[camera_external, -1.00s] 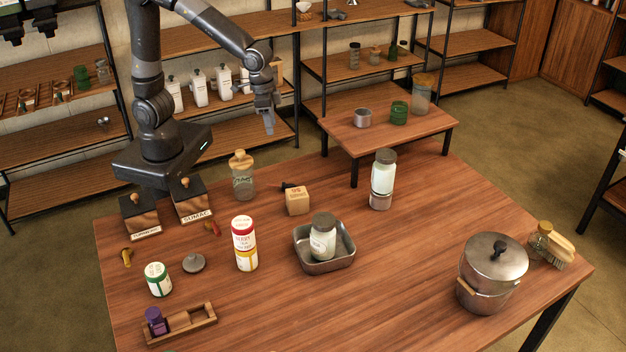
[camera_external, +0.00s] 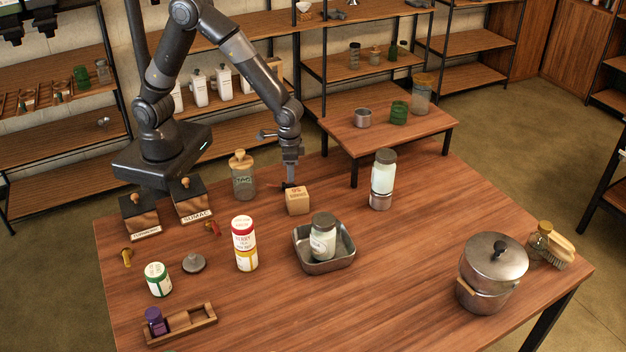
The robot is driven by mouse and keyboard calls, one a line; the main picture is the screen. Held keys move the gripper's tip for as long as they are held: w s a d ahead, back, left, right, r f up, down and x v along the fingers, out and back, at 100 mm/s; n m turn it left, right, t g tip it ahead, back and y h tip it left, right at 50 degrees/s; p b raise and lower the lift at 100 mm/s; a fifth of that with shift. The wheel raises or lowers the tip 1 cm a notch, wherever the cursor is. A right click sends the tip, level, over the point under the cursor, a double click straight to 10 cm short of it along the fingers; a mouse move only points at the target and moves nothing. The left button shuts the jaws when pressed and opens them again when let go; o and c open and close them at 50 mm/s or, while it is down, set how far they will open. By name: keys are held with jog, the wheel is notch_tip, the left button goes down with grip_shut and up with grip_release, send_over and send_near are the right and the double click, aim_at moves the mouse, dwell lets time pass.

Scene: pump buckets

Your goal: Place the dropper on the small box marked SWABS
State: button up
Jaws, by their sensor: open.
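A small pale wooden box (camera_external: 298,202) with dark lettering, too small to read for certain, stands near the back middle of the table; it looks like the SWABS box. A small dark thing, probably the dropper (camera_external: 286,186), lies on the table just behind the box. My gripper (camera_external: 290,181) points down, right over this dark thing and close behind the box. It is open; its fingers are at or around the dark thing and partly hide it. I cannot tell whether they touch it.
A glass jar with a wooden lid (camera_external: 243,176) stands left of my gripper. A metal tray (camera_external: 338,263) holding a jar is in front of the box. A tall white jar (camera_external: 382,180) stands to the right. The table's right middle is clear.

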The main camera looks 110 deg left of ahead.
aim_at(281, 186)
notch_tip(281, 186, down, 5)
jog(key=shift+f, duration=0.1)
dwell(0.3)
grip_shut()
